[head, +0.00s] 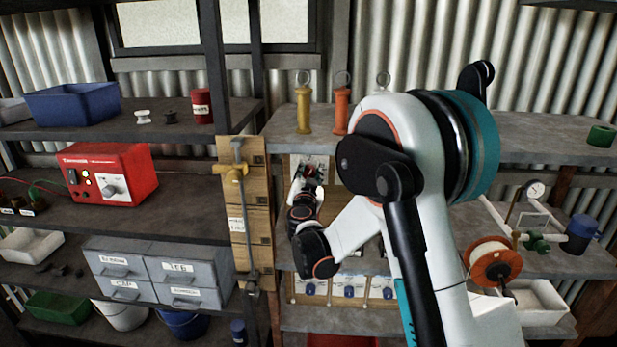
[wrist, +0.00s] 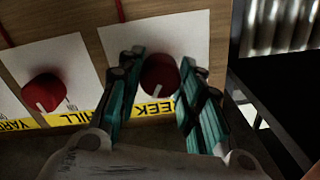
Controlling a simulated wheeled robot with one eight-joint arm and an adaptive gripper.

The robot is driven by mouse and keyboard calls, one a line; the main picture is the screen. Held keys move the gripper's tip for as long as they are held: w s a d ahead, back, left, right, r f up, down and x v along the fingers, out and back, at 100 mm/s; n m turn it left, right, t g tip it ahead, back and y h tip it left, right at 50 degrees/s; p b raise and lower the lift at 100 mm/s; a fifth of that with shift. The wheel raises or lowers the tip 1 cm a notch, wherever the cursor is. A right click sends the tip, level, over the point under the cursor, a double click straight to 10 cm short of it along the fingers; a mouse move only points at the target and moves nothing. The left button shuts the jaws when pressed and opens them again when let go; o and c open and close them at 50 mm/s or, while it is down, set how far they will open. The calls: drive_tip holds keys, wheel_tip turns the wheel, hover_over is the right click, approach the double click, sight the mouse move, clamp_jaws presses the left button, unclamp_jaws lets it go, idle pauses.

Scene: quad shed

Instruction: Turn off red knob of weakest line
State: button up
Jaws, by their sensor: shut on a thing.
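In the wrist view, a red knob (wrist: 158,74) on a white card is between the teal fingers of my gripper (wrist: 164,80), which is shut on it. Its white mark points down in the picture. The yellow strip below it shows letters like "EEK", partly hidden by a finger. A second red knob (wrist: 43,90) is on another card to the left, clear of my fingers. In the head view, my gripper (head: 311,172) is at a white card under the right shelf; the knobs are hidden behind my arm.
Below my gripper is a wooden board with several white-and-blue fittings (head: 348,288). A red power box (head: 108,172) sits farther left. An orange spool (head: 494,262) is at right.

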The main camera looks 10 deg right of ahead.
drive_tip(key=m, duration=1.1)
drive_tip(key=shift+m, duration=0.7)
drive_tip(key=o, duration=1.1)
drive_tip(key=shift+a, duration=0.1)
drive_tip(key=v, duration=1.2)
drive_tip(key=shift+f, duration=0.1)
